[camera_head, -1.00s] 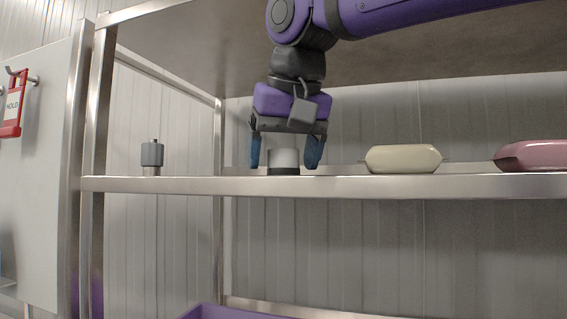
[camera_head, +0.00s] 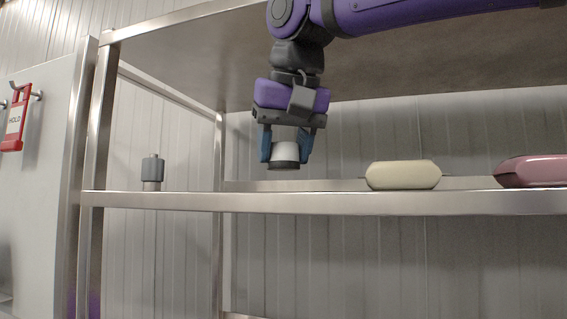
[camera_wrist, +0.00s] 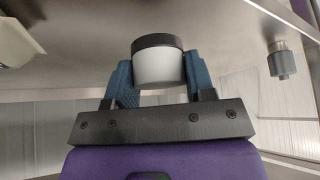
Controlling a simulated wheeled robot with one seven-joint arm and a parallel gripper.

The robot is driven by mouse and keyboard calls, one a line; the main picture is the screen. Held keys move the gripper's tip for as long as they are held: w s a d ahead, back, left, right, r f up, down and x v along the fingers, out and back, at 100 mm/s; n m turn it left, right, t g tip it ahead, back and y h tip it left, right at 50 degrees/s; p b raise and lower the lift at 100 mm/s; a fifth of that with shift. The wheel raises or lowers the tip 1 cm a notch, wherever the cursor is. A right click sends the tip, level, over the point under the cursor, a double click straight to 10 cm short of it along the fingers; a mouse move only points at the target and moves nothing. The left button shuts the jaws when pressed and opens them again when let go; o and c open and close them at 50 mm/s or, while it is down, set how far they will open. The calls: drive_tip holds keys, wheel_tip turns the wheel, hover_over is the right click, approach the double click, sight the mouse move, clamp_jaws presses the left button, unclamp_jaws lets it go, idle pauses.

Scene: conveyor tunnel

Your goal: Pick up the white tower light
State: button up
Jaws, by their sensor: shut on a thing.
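The white tower light (camera_head: 285,152) is a short white cylinder with a dark base ring. My gripper (camera_head: 286,147) is shut on it, with one blue finger on each side. The light hangs a little above the metal shelf, base down and slightly tilted. In the wrist view the white tower light (camera_wrist: 158,66) sits between the blue fingers of my gripper (camera_wrist: 160,82), its dark base away from the palm.
On the shelf (camera_head: 300,202) stand a grey cylindrical part (camera_head: 152,172) at left, a cream rounded case (camera_head: 402,175) and a pink case (camera_head: 533,171) at right. An upper shelf (camera_head: 200,60) is overhead. A red hold tag (camera_head: 16,118) hangs at far left.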

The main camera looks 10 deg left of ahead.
drive_tip(key=s+d+r, duration=0.2)
drive_tip(key=s+d, duration=0.1)
drive_tip(key=s, duration=1.2)
drive_tip(key=shift+s, duration=0.4)
